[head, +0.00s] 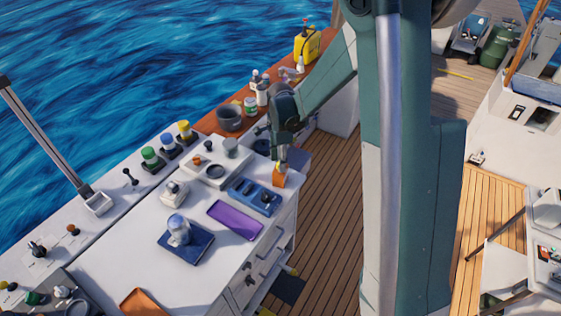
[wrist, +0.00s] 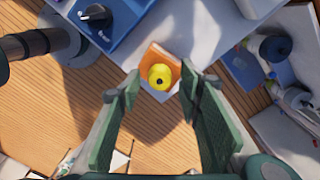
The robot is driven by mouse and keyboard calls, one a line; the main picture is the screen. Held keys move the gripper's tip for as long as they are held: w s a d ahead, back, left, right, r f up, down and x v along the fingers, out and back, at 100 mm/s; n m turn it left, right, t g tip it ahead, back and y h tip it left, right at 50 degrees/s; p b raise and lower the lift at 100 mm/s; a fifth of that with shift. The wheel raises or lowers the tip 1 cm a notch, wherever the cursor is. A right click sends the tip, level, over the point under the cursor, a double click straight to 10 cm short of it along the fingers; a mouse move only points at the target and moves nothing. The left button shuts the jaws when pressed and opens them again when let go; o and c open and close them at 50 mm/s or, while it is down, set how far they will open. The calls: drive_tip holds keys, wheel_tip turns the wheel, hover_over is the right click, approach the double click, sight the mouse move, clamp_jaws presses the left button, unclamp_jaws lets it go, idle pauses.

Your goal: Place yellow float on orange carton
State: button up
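The yellow float (wrist: 160,77) is a small round piece with a dark hole in its middle. In the wrist view it appears to rest on the orange carton (wrist: 162,54), towards its near edge. In the head view the orange carton (head: 279,179) stands at the counter's right edge, and a bit of yellow shows just above it. My gripper (wrist: 159,80) is open, with one finger on each side of the float and a visible gap at both. In the head view my gripper (head: 281,158) points down just above the carton; its fingertips are hard to make out.
A blue panel with a knob (head: 255,195) lies close to the carton, with a purple slab (head: 235,220) in front. Right of the counter, the wooden deck (head: 325,200) is lower and open.

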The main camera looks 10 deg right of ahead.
wheel_tip(320, 180, up, 12)
drive_tip(key=shift+f, duration=0.2)
idle(0.4)
idle(0.6)
drive_tip(key=s+d+r+n+t, duration=0.25)
drive_tip(key=s+r+n, duration=0.55)
drive_tip(key=s+r, duration=0.55)
drive_tip(key=s+d+n+t, duration=0.1)
drive_tip(key=s+n+t, duration=0.3)
drive_tip(key=s+n, duration=0.6)
drive_tip(key=shift+s+f+t, duration=0.15)
drive_tip(key=shift+s+t, duration=0.2)
drive_tip(key=shift+s, duration=3.85)
wheel_tip(320, 180, down, 10)
drive_tip(key=b, duration=1)
